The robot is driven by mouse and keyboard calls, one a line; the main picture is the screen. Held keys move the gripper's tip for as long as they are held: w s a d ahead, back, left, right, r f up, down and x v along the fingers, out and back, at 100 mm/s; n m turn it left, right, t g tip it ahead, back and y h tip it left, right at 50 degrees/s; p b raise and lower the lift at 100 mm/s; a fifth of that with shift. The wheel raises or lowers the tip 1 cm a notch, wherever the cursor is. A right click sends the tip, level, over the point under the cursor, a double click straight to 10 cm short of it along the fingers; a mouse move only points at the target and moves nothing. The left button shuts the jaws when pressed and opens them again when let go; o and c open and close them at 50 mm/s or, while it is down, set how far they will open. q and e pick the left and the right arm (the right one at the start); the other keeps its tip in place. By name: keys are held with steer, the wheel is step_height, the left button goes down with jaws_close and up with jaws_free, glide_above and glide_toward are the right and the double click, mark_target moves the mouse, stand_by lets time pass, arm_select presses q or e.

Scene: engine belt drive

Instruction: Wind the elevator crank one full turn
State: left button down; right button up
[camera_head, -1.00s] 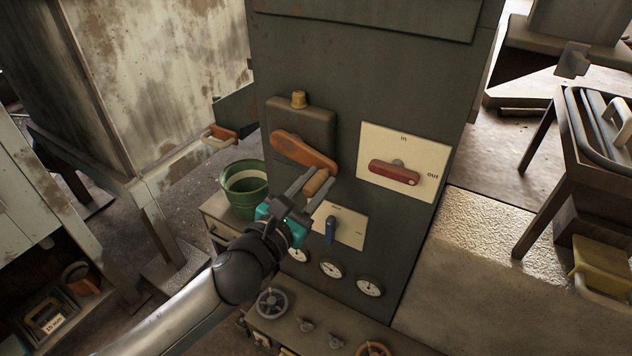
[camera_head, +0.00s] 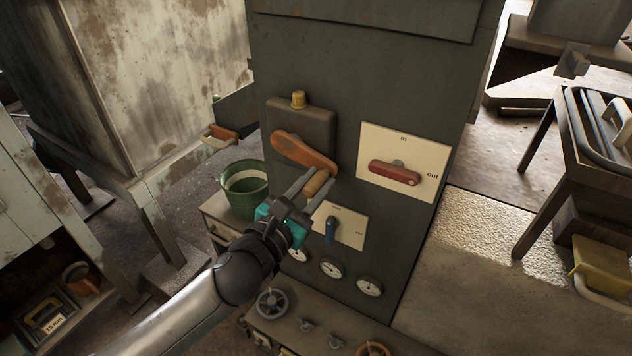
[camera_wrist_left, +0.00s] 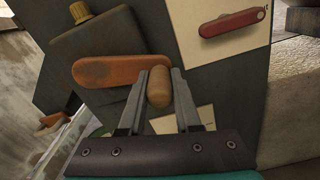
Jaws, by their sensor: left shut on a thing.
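The elevator crank is an orange-brown arm (camera_head: 300,150) on a dark box (camera_head: 312,122) on the panel, slanting down to the right. It also shows in the left wrist view (camera_wrist_left: 110,71). At its lower right end sits a tan wooden knob (camera_head: 316,183), which also shows in the left wrist view (camera_wrist_left: 159,88). My left gripper (camera_head: 314,181) has its two fingers on either side of the knob and is shut on it. My right gripper is in neither view.
A red lever (camera_head: 394,172) on a plate marked in and out is right of the crank. A blue lever (camera_head: 330,230) and several gauges (camera_head: 331,268) lie below. A green bucket (camera_head: 246,190) stands left of the panel. A handwheel (camera_head: 272,303) sits lower down.

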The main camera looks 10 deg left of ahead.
arm_select(q)
steer(key=shift+a+f+m, duration=0.1)
steer(key=shift+f+m, duration=0.2)
steer(key=shift+m, duration=0.1)
steer(key=shift+w+a+f+m, duration=0.1)
steer(key=shift+a+f+m, duration=0.2)
steer(key=shift+f+m, duration=0.65)
steer(key=m, duration=0.1)
steer(key=a+f+m, duration=0.1)
steer(key=m, duration=0.1)
steer(key=shift+w+a+f+p, duration=0.1)
steer(key=shift+w+f+p, duration=0.1)
steer(key=shift+p, duration=0.1)
steer(key=w+a+f+m, duration=0.2)
steer(key=a+m, duration=0.4)
steer(key=m, duration=0.3)
steer(key=shift+f+m, duration=0.25)
steer(key=shift+m, duration=0.1)
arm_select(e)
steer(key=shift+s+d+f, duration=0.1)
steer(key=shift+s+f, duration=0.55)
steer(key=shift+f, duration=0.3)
arm_select(q)
steer(key=shift+w, duration=0.1)
steer(key=shift+a, duration=0.1)
